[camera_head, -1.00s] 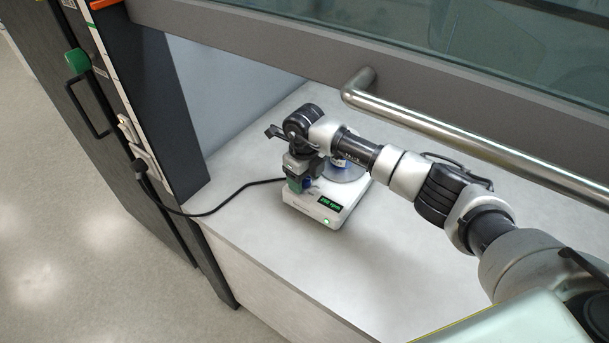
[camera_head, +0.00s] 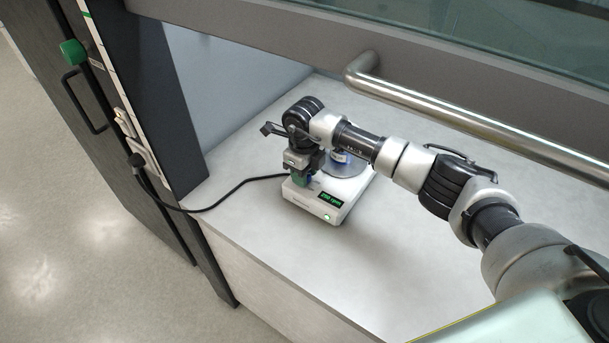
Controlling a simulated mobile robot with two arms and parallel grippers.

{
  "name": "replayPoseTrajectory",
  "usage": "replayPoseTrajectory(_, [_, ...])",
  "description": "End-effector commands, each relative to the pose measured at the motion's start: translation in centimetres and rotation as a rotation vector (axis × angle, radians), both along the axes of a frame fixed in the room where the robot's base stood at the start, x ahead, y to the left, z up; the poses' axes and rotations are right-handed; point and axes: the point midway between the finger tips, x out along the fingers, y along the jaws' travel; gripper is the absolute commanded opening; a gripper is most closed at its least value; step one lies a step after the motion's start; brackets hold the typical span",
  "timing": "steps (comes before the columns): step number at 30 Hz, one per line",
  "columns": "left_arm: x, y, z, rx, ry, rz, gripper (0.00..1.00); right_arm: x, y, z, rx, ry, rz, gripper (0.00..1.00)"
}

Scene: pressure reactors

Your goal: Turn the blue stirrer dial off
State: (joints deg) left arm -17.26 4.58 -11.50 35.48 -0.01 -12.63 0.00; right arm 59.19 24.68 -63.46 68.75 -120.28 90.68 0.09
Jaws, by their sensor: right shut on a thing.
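The white stirrer (camera_head: 331,218) stands on the bench inside the fume hood, with a lit green display (camera_head: 331,199) that seems to read 250 rpm and a green light at its front. My right gripper (camera_head: 302,182) points down at the left front of the stirrer, shut on the blue dial. Only a small bit of blue shows by the fingers; the gripper hides most of the dial. A vessel with blue on it (camera_head: 340,157) stands on the round plate of the stirrer, partly behind my right arm. My left gripper is not in view.
The raised hood sash with its steel handle bar (camera_head: 480,122) hangs over my right arm. A black cable (camera_head: 235,189) runs from the stirrer to a socket on the left post. The bench (camera_head: 400,270) is bare at the front right.

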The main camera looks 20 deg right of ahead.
Motion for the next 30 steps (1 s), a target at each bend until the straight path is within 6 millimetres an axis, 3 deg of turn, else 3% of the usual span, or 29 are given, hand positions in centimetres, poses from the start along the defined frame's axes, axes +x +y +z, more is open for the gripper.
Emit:
replayPoseTrajectory(15, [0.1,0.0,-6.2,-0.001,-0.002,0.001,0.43,0.1,-0.1,-0.4,-0.002,-0.005,0.468,0.12])
replayPoseTrajectory(30, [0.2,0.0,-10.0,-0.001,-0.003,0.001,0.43,0.1,0.0,-0.1,0.0,-0.005,0.869,0.12])
